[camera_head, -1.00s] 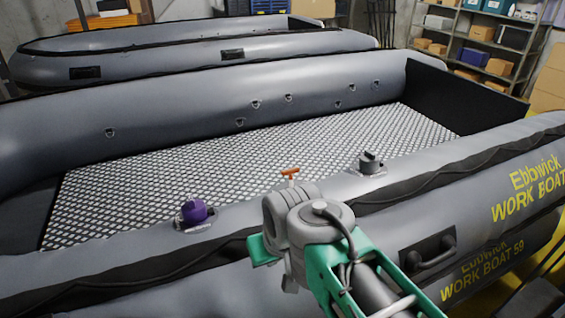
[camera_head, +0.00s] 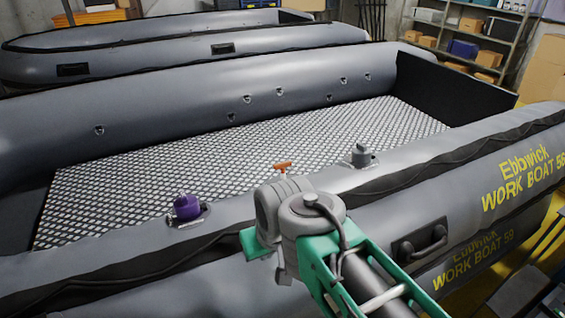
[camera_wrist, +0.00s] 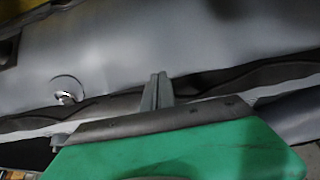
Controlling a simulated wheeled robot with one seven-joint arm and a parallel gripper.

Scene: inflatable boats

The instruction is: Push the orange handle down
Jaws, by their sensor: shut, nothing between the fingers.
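The small orange handle (camera_head: 283,167) is a T-shaped piece showing just above my wrist in the head view, in front of the boat's patterned floor. Its lower part is hidden behind my wrist. My gripper shows in the wrist view (camera_wrist: 156,92), with its two grey fingers together and nothing between them. They are over the grey boat tube (camera_wrist: 200,45), near its dark rubbing strip. In the head view my wrist and green hand are over the near tube, in front of the handle. I cannot see the handle in the wrist view, and no contact with it shows.
A purple-capped valve (camera_head: 187,207) is on the near tube to the left, and a grey valve (camera_head: 361,154) to the right. A black carry handle (camera_head: 424,243) is on the tube's outer side. Another boat (camera_head: 190,52) and shelves (camera_head: 470,35) stand behind.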

